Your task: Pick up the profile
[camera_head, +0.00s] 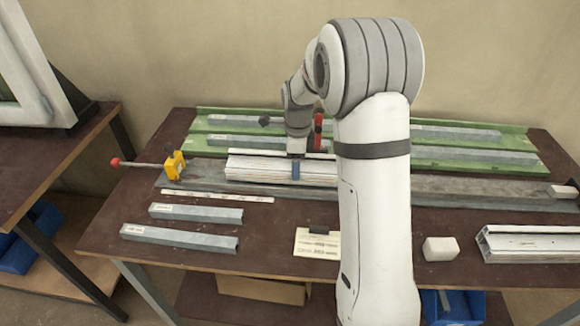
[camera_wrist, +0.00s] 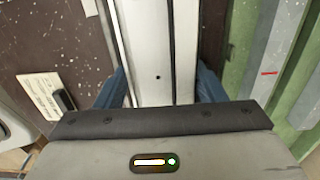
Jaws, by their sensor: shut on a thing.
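A long white profile (camera_head: 262,168) lies lengthwise over the grey bed (camera_head: 455,190) in the middle of the bench; my arm hides its right end in the head view. My gripper (camera_head: 295,170) comes down over it from above, with one blue finger showing on its near side. In the wrist view the white profile (camera_wrist: 150,45) runs between the two blue fingers of my gripper (camera_wrist: 162,88), one on each side. The gripper is shut on it. I cannot tell whether the profile touches the bed.
A yellow clamp (camera_head: 175,164) with a red-knobbed rod stands left of the profile. Grey bars (camera_head: 180,238) and a marked strip (camera_head: 218,196) lie front left. A card (camera_head: 317,243), a white block (camera_head: 441,248) and another white profile (camera_head: 535,243) lie along the front. Green racks (camera_head: 510,138) are behind.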

